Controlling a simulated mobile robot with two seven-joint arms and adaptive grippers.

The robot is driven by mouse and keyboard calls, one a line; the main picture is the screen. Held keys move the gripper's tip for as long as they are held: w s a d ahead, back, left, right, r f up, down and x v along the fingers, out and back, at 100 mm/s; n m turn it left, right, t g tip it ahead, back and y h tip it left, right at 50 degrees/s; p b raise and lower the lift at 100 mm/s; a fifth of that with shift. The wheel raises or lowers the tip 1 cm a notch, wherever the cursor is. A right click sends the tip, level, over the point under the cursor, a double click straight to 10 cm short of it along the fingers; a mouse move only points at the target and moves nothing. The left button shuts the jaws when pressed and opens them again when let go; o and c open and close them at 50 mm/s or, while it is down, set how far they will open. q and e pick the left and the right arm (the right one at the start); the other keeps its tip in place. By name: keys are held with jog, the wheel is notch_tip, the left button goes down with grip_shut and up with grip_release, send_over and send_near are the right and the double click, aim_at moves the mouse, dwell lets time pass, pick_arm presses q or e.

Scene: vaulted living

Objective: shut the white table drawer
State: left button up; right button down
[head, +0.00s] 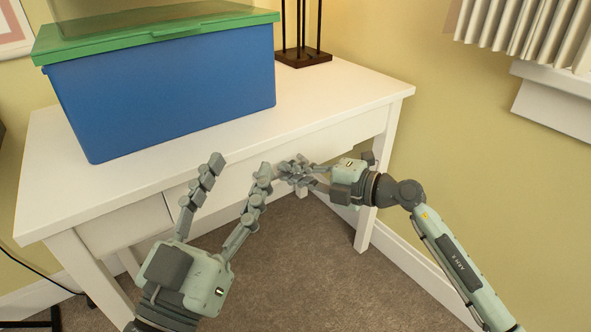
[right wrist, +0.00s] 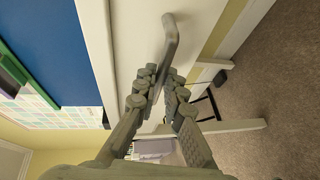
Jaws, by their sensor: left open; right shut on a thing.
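The white table (head: 330,95) stands against the wall, with a wide white drawer front (head: 345,138) under its top. In the right wrist view the drawer front (right wrist: 138,35) carries a grey bar handle (right wrist: 171,38). My right gripper (head: 293,172) is at that front, its fingers shut around the lower end of the handle in the right wrist view (right wrist: 165,88). The fingers hide part of the handle. I cannot tell how far the drawer stands out. My left gripper (head: 240,168) is open and empty, in front of the table, left of my right gripper.
A blue box with a green lid (head: 170,95) stands on the tabletop. Another white front panel (head: 125,225) is at the left.

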jog(key=shift+w+r, duration=0.1)
jog(key=shift+w, duration=0.05)
jog(key=c, duration=1.6)
grip_release()
jog(key=shift+a, duration=0.15)
jog(key=v, duration=1.2)
